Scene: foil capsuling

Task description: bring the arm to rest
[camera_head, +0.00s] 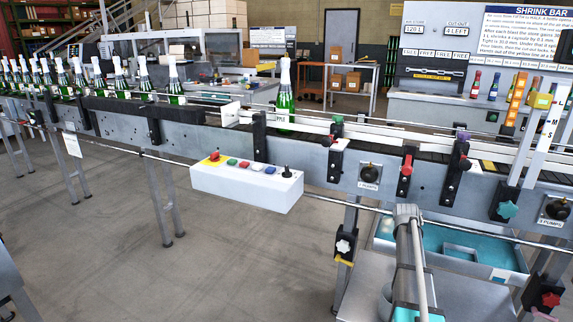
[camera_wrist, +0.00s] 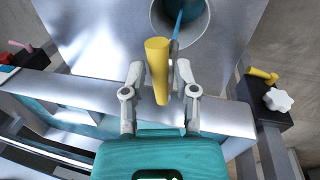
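My gripper (camera_wrist: 160,78) shows in the wrist view with its two grey fingers apart. A yellow tapered piece, like a handle (camera_wrist: 157,72), lies between the fingers; whether both fingers press on it cannot be told. In the head view my arm (camera_head: 408,250) reaches down at the lower right, and the fingers are out of sight. The cup (camera_head: 385,299) shows partly at the arm's left.
A conveyor (camera_head: 210,143) with several green bottles (camera_head: 80,77) runs across the scene. One bottle (camera_head: 285,97) stands apart mid-line. A white control box (camera_head: 246,185) juts out in front. A teal basin (camera_head: 470,243) lies right of my arm.

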